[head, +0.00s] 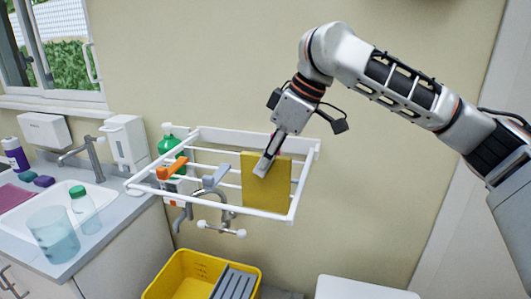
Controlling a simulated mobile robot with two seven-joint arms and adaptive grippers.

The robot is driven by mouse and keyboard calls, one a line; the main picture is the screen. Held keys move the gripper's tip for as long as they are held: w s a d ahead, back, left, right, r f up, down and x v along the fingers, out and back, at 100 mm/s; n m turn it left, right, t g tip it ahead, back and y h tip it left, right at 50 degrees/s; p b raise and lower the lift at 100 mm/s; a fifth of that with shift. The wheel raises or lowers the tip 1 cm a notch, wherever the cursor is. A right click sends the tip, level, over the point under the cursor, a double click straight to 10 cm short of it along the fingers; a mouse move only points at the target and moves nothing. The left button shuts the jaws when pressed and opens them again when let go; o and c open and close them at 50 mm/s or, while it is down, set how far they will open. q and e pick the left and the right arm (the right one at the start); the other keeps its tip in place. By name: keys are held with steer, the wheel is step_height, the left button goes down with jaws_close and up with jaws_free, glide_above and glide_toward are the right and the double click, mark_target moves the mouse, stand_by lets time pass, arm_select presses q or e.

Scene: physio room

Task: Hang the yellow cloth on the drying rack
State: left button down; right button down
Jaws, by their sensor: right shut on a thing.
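The yellow cloth (267,196) is at the right part of the white drying rack (305,185), hanging down flat and upright. I cannot tell whether it is draped over a bar. My right gripper (263,168) points down and is shut on the cloth near its upper edge. The rack is fixed at the wall, with several bars. An orange clip (172,169) and a grey-blue clip (216,176) sit on the rack to the left of the cloth. My left gripper is not in view.
A yellow bucket (172,282) with a grey insert stands below the rack. To the left is a counter with a sink (20,217), a tap (80,154), a clear tumbler (53,235) and bottles. A green bottle (168,140) stands behind the rack's left side.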

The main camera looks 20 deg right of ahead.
mark_target(260, 190)
steer(key=shift+f, duration=1.55)
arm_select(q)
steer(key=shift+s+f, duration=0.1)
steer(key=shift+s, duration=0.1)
arm_select(e)
steer(key=shift+f, duration=2.5)
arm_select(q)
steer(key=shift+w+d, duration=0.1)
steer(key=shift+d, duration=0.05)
arm_select(e)
steer(key=c, duration=2)
jaws_free()
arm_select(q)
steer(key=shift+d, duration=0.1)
arm_select(e)
steer(key=shift+o, duration=0.2)
steer(key=shift+r, duration=4.5)
